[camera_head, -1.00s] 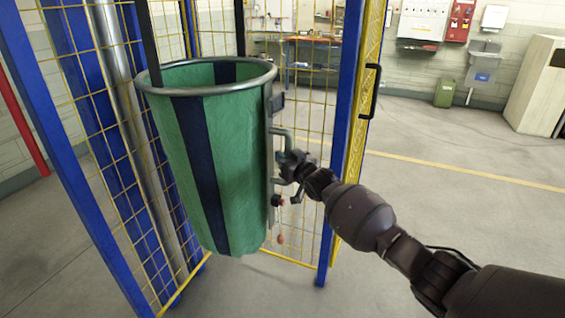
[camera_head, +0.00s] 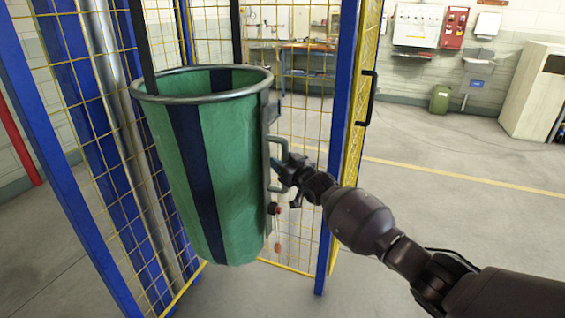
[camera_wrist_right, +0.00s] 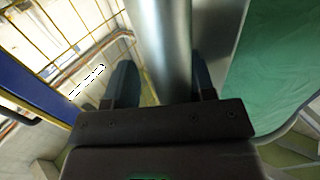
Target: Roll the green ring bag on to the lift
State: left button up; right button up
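The green ring bag (camera_head: 232,170) is a tall green sack with dark blue stripes, hanging from a round grey metal ring (camera_head: 205,95). It is upright in the left half of the head view, in front of yellow mesh panels with blue posts (camera_head: 335,150), which look like the lift's cage. A grey handle (camera_head: 279,145) is on its right side. My right gripper (camera_head: 284,172) is at this handle. In the right wrist view its two fingers (camera_wrist_right: 163,85) stand either side of a grey tube (camera_wrist_right: 163,40), closed about it. The bag's underside is hidden. My left gripper is out of view.
A yellow mesh door with a black pull handle (camera_head: 368,98) stands right of the bag. A red post (camera_head: 20,140) is at far left. Open floor (camera_head: 440,215) lies to the right, with a green bin (camera_head: 439,99) and pale cabinet (camera_head: 528,90) at the back.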

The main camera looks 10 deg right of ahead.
jog(key=shift+s+f, duration=0.15)
jog(key=p+v, duration=0.1)
jog(key=v, duration=0.9)
jog(key=shift+s+p, duration=0.25)
jog(key=shift+p, duration=0.15)
jog(key=shift+d, duration=0.15)
dwell(0.7)
